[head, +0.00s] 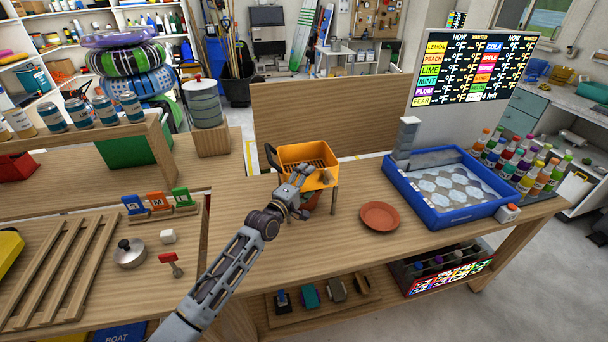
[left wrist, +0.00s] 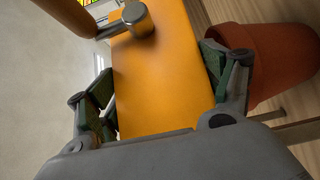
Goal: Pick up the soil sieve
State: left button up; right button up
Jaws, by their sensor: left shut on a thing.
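The soil sieve (head: 308,152) is an orange-yellow tray with a slotted bottom, at the middle of the wooden table in the head view. A slim leg shows below its right side. My left gripper (head: 303,180) is at its near side and hides part of it. In the left wrist view the sieve's orange wall (left wrist: 160,70) lies between the two fingers, and the gripper (left wrist: 165,88) is shut on it. Whether the sieve is lifted is hard to tell. My right gripper is not in view.
A terracotta pot (left wrist: 268,62) is close beside the fingers, partly hidden under the sieve in the head view. A terracotta saucer (head: 380,216) lies to the right. A blue tray (head: 455,215) with moulds is further right. A wooden panel (head: 330,115) stands behind.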

pick_arm(q)
jog(key=shift+r, duration=0.25)
notch_tip(320, 180, up, 10)
dwell(0.7)
dwell(0.6)
